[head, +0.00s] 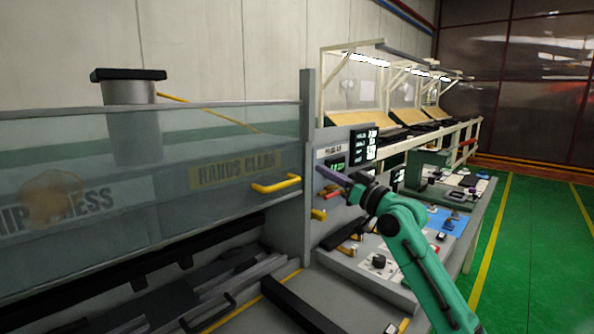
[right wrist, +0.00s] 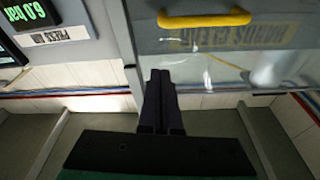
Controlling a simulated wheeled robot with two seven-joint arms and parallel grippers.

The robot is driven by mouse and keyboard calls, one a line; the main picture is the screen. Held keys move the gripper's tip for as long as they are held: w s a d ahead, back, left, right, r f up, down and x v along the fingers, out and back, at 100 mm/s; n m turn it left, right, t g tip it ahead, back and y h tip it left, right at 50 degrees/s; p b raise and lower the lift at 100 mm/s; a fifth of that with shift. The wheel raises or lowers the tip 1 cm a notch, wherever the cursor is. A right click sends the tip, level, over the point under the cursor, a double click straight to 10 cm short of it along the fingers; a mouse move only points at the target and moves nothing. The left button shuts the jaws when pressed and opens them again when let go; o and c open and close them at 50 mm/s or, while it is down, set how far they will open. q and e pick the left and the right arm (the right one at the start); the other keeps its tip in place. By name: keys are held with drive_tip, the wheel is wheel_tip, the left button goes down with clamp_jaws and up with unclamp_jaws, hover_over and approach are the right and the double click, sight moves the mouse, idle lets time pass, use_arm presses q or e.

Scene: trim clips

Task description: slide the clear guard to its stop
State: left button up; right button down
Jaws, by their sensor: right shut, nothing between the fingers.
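The clear guard (head: 225,145) is a wide see-through panel across the front of the press, with a "HANDS CLEAR" label showing at it. Its yellow handle (head: 275,185) is near the lower right corner. A gap shows between the guard's lower edge and the dark press bed. My right gripper (head: 322,173) is shut and empty, to the right of the handle and apart from it, in front of the control panel. In the right wrist view the shut fingers (right wrist: 160,77) point toward the guard, and the yellow handle (right wrist: 205,18) is above them. My left gripper is not in view.
A grey post (head: 308,130) stands at the guard's right edge, with a small yellow block (head: 318,214) beside it. The control panel (head: 345,152) with lit displays is right of it. A bench with parts (head: 450,215) stands further right, beside open green floor (head: 540,240).

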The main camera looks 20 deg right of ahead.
sight(290, 151)
drive_tip(key=p+x, duration=0.4)
drive_tip(key=x, duration=0.4)
drive_tip(key=shift+w+a+r, duration=0.15)
drive_tip(key=shift+w+a, duration=0.1)
drive_tip(key=f, duration=0.1)
drive_tip(key=s+f, duration=0.1)
drive_tip(key=f, duration=0.1)
drive_tip(key=shift+p, duration=0.4)
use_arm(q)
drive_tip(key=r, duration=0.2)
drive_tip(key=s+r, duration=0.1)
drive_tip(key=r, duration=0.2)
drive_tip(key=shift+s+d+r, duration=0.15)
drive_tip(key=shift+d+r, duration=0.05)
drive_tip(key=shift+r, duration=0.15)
use_arm(e)
drive_tip(key=shift+s+f, duration=0.1)
drive_tip(key=shift+f, duration=0.55)
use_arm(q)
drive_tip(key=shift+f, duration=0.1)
